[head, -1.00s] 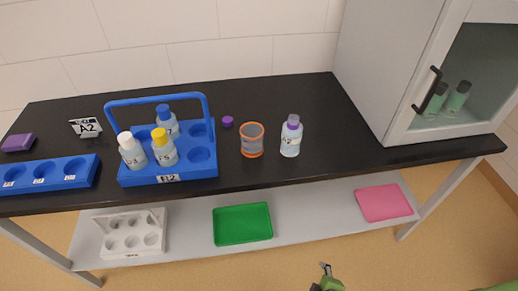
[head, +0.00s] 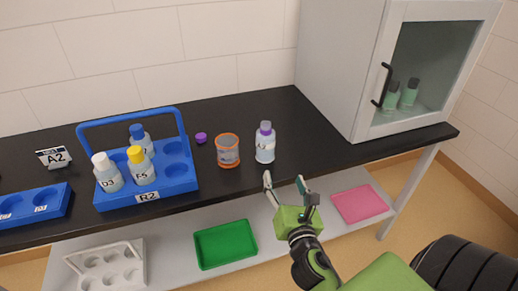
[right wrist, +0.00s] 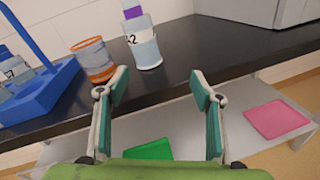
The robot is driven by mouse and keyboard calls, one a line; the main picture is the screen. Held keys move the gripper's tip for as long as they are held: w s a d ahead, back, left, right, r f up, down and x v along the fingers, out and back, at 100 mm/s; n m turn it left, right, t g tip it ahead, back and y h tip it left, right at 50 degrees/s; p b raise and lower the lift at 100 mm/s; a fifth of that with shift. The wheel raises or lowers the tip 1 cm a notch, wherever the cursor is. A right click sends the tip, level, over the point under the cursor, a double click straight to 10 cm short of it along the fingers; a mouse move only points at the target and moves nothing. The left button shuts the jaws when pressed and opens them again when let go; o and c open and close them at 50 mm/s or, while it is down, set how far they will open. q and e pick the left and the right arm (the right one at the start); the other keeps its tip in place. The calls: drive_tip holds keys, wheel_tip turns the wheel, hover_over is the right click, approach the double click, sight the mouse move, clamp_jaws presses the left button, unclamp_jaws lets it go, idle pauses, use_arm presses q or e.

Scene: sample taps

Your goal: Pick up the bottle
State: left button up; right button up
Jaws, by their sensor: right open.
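A clear, pale bottle with a purple cap and a white label (head: 265,145) stands upright on the black bench, right of an orange-rimmed cup. The bottle also shows in the right wrist view (right wrist: 143,45), beyond the fingers, its top cut off by the frame edge. My right gripper (head: 285,182) is open and empty, in front of the bench edge, just short of the bottle and slightly to its right. In the right wrist view, the open fingers (right wrist: 158,92) have nothing between them. My left gripper is out of view.
The orange-rimmed cup (head: 228,152) stands close left of the bottle, with a loose purple cap (head: 201,138) behind it. A blue carrier (head: 183,187) holds several bottles. A cabinet (head: 335,70) stands right. A green tray (head: 225,261) and pink tray (head: 358,204) lie on the lower shelf.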

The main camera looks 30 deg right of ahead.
sight(265, 148)
drive_tip(key=n, duration=0.1)
drive_tip(key=w+n, duration=0.1)
drive_tip(key=n, duration=0.1)
drive_tip(key=a+n+t, duration=0.1)
drive_tip(key=shift+w+r+y, duration=0.15)
drive_tip(key=shift+r+y, duration=0.2)
drive_tip(key=shift+y, duration=0.05)
drive_tip(key=shift+n, duration=0.3)
drive_tip(key=p+x, duration=0.1)
drive_tip(key=x, duration=0.6)
drive_tip(key=shift+w+r+p, duration=0.1)
drive_tip(key=shift+w+p, duration=0.2)
drive_tip(key=shift+p, duration=0.05)
drive_tip(key=shift+a+p+x, duration=0.2)
drive_tip(key=shift+p+x, duration=0.2)
drive_tip(key=shift+x, duration=2.65)
drive_tip(key=c, duration=1.4)
